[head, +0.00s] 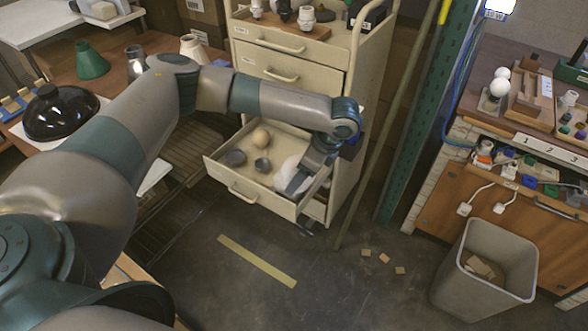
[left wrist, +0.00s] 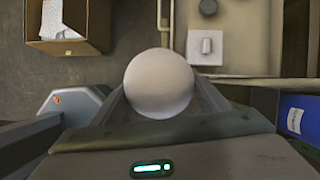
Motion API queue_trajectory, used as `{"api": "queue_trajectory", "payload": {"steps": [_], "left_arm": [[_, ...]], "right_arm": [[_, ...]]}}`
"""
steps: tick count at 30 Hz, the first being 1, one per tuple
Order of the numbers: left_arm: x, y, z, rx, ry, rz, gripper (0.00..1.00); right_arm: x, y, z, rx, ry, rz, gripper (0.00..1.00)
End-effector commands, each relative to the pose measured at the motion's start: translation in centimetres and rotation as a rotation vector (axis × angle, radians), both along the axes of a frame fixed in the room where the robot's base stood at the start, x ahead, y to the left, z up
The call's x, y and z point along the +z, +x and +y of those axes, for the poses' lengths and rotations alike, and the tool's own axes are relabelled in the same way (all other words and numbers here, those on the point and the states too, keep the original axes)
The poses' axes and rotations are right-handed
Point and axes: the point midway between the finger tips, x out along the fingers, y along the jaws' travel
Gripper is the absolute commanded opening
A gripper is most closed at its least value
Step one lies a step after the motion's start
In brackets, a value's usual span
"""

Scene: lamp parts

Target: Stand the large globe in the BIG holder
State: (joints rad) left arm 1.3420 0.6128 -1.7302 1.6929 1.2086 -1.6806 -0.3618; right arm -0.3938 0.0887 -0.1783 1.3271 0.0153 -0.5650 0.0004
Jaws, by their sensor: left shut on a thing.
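The large white globe (head: 287,172) is at the right end of the open drawer in the head view, partly hidden by my gripper. My left gripper (head: 299,183) reaches down over the drawer and is shut on the globe. In the left wrist view the globe (left wrist: 158,82) sits between the two fingers (left wrist: 160,100). Whether it touches the drawer floor cannot be told. I cannot make out a holder marked BIG. My right gripper is not in view.
The open drawer (head: 247,194) of the cream cabinet also holds a tan ball (head: 261,136) and dark cups (head: 262,165). A grey bin (head: 486,270) stands at the right. Small white balls (head: 496,87) are on the right bench. The floor between is mostly clear.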

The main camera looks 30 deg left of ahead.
Motion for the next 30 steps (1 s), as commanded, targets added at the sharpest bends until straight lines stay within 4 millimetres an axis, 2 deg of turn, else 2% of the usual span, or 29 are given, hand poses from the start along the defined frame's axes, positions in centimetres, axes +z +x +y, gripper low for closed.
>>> {"api": "queue_trajectory", "payload": {"steps": [8, 18, 24, 30], "left_arm": [[3.6, -3.7, -3.0, 0.497, -0.001, 0.0, 0.48], [8.3, -8.9, -5.5, 1.084, -0.002, 0.001, 0.48], [10.7, -11.5, -6.4, 1.348, -0.002, 0.0, 0.48], [11.9, -12.9, -6.7, 1.479, -0.001, -0.001, 0.48]], "right_arm": [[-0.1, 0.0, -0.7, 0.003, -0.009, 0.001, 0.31], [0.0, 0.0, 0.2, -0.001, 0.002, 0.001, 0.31], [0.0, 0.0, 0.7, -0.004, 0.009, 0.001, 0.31], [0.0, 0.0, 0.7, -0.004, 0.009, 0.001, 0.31]]}}
